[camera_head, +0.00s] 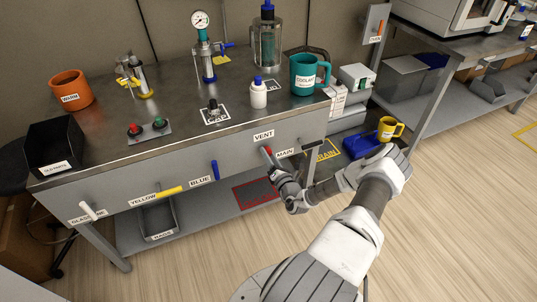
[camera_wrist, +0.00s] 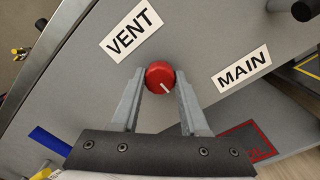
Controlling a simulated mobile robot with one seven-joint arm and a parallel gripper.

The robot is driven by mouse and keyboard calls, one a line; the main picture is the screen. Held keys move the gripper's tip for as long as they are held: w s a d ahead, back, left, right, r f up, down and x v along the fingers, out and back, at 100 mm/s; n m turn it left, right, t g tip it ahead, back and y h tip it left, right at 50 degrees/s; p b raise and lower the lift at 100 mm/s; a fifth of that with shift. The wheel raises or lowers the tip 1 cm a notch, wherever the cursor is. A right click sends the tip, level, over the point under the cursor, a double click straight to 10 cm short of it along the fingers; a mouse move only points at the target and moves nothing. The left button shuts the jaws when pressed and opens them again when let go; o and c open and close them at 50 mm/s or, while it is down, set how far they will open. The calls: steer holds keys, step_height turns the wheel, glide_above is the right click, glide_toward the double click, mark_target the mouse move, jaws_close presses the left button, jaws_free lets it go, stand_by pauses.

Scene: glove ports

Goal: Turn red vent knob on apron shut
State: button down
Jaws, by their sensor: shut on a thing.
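The red vent knob (camera_wrist: 160,75) sits on the grey apron (camera_head: 228,161) of the bench, beside the white VENT label (camera_wrist: 131,30). It is round, with a white line on its face pointing to the lower right in the wrist view. My gripper (camera_wrist: 160,86) is shut on the knob, one finger on each side. In the head view, the red knob (camera_head: 267,150) shows as a small spot, partly hidden by my gripper (camera_head: 272,162). The MAIN label (camera_wrist: 241,68) is to the right of the knob.
On the apron, a blue handle (camera_head: 214,170), a yellow handle (camera_head: 168,191) and a white handle (camera_head: 88,211) are to the left. A dark handle (camera_head: 312,148) is right of MAIN. A teal mug (camera_head: 304,75) and a white bottle (camera_head: 258,95) stand on the bench above.

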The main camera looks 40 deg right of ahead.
steer(key=shift+f, duration=0.15)
stand_by(0.4)
steer(key=shift+c, duration=2.1)
jaws_free()
steer(key=shift+s, duration=0.1)
steer(key=p+v, duration=0.3)
steer(key=v, duration=1.4)
steer(key=shift+s, duration=0.15)
